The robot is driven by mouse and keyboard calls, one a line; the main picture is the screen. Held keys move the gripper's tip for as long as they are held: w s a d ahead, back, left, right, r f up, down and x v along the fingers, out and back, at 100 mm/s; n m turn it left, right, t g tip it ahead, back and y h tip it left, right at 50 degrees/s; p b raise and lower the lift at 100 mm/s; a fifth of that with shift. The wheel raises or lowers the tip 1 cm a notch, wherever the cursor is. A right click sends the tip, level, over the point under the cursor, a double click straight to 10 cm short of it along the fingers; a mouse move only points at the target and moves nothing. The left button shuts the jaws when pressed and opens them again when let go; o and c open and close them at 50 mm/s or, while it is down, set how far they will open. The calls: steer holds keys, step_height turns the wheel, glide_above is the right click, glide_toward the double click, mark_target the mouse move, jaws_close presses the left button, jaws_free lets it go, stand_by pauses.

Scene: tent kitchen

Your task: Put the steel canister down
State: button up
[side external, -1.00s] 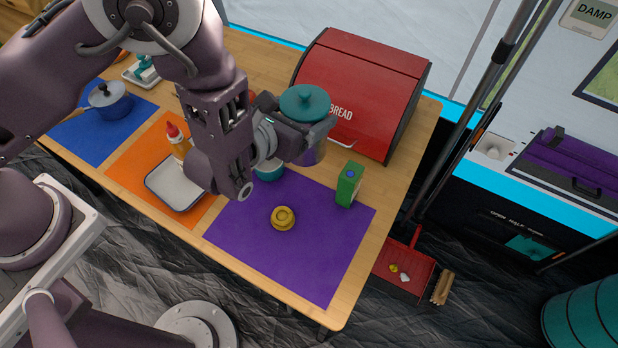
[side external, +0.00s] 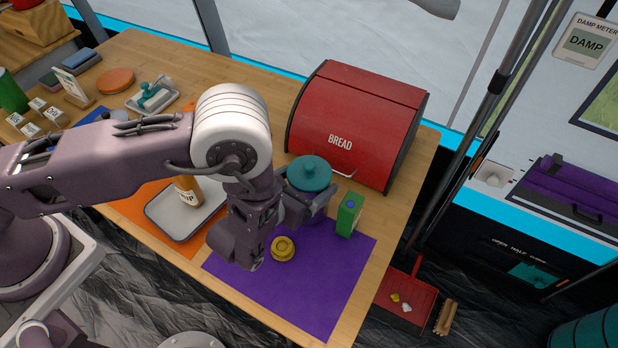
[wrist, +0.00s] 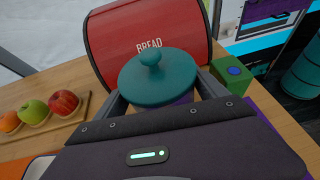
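The canister has a teal lid with a round knob (side external: 309,174); the lid also shows in the wrist view (wrist: 158,82). Little of its body shows below the lid, and that looks purplish. My gripper (side external: 311,196) has a finger on either side of the canister just under the lid, shut on it, and the canister is upright. It is over the back part of the purple mat (side external: 325,285), in front of the bread box. My gripper hides its base, so I cannot tell whether it touches the mat.
A red bread box (side external: 350,125) stands close behind. A green carton (side external: 349,215) is just right of the canister. A yellow round object (side external: 283,249) lies on the mat in front. A white tray (side external: 165,222) and a bottle (side external: 188,192) are left. The mat's front right is clear.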

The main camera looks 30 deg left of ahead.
steer(key=shift+o, duration=1.4)
steer(key=shift+r, duration=0.25)
steer(key=v, duration=1.2)
steer(key=w+a+r+n+y, duration=0.3)
steer(key=a+r+n+y, duration=0.7)
steer(key=a+r, duration=0.5)
steer(key=s+a+r+n+g+y, duration=0.3)
steer(key=s+a+r+n+g, duration=0.3)
steer(key=s+a+n+g, duration=0.45)
steer(key=s+n+g+h, duration=0.2)
steer(key=s+n+h, duration=0.3)
steer(key=s+n, duration=0.4)
steer(key=w+d+r+n+t+h, duration=0.1)
steer(key=d+r+n+t+h, duration=0.3)
steer(key=d+r+n+h, duration=0.2)
steer(key=shift+d+n+h, duration=0.3)
steer(key=shift+d+n, duration=0.55)
steer(key=shift+d, duration=0.3)
